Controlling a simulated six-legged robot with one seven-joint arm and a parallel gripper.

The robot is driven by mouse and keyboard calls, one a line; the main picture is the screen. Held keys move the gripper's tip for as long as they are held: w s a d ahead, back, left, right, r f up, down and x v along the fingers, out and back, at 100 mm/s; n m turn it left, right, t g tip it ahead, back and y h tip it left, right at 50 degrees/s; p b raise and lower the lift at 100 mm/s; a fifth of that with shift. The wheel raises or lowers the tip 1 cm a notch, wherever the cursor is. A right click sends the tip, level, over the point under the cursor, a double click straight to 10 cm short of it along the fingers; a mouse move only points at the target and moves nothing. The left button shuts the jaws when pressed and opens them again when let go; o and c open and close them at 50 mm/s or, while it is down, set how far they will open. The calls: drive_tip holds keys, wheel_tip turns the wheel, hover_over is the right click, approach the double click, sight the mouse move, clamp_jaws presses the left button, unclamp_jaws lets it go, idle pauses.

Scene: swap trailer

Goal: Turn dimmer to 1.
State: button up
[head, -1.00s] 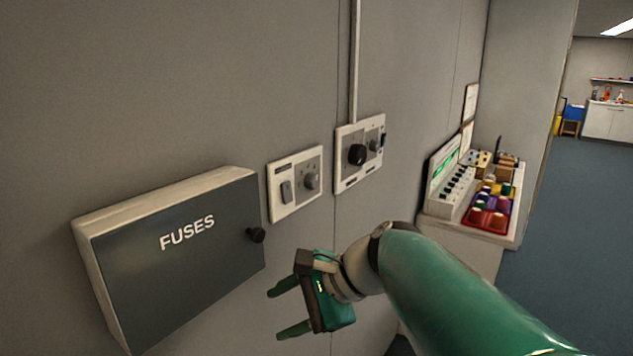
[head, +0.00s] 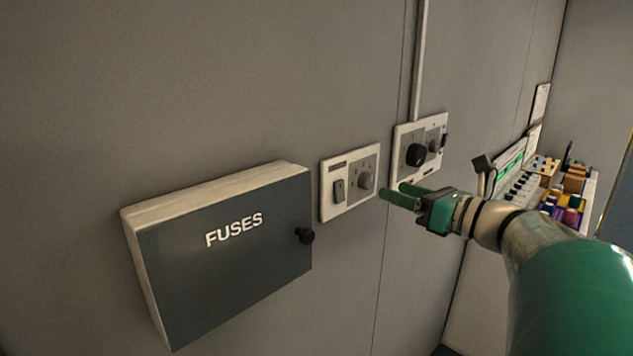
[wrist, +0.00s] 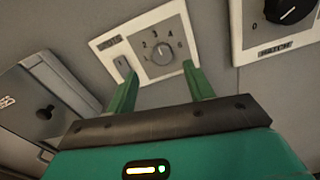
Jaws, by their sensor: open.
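A white wall plate (head: 327,204) holds a rocker switch (head: 339,191) and a small grey knob (head: 366,181), which I take for the dimmer. In the wrist view the grey knob (wrist: 161,54) has numbers around it, with 2 to 6 roughly readable. I cannot tell which number it points at. My gripper (head: 392,190) is open and empty, just to the right of the knob in the head view. In the wrist view the two green fingers (wrist: 161,72) point toward the plate, with the knob between their tips and apparently beyond them.
A grey fuse box (head: 225,270) with a black knob (head: 305,236) is to the left. A second plate with a large black knob (head: 415,155) is close above my gripper. A console (head: 511,170) and colored items stand at the right.

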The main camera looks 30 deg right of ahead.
sight(371, 182)
drive_tip(key=x, duration=0.6)
drive_tip(key=shift+w+d, duration=0.1)
drive_tip(key=shift+w, duration=0.1)
drive_tip(key=shift+s, duration=0.15)
drive_tip(key=c, duration=1)
